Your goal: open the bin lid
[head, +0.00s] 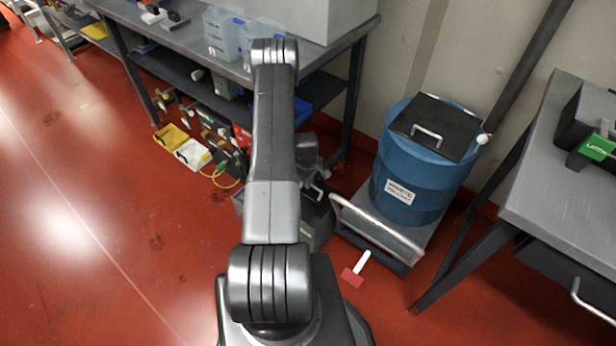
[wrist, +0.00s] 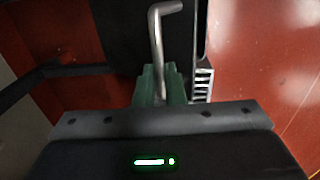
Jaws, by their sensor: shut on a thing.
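A dark grey bin (head: 318,226) stands on the red floor behind my arm in the head view. My arm hides much of it. In the wrist view a bent silver handle (wrist: 156,38) runs down from a dark panel (wrist: 118,30), which looks like the bin lid. My gripper's green fingers (wrist: 160,84) are shut on the lower part of this handle. In the head view the fingertips are hidden behind my arm. I cannot tell exactly how far the lid is tilted.
A blue drum (head: 419,175) with a black handled cover (head: 437,127) stands on a cart (head: 378,231) to the right. A red and white tool (head: 354,271) lies on the floor before it. A shelved workbench (head: 205,40) is behind; a metal table (head: 565,190) is at right.

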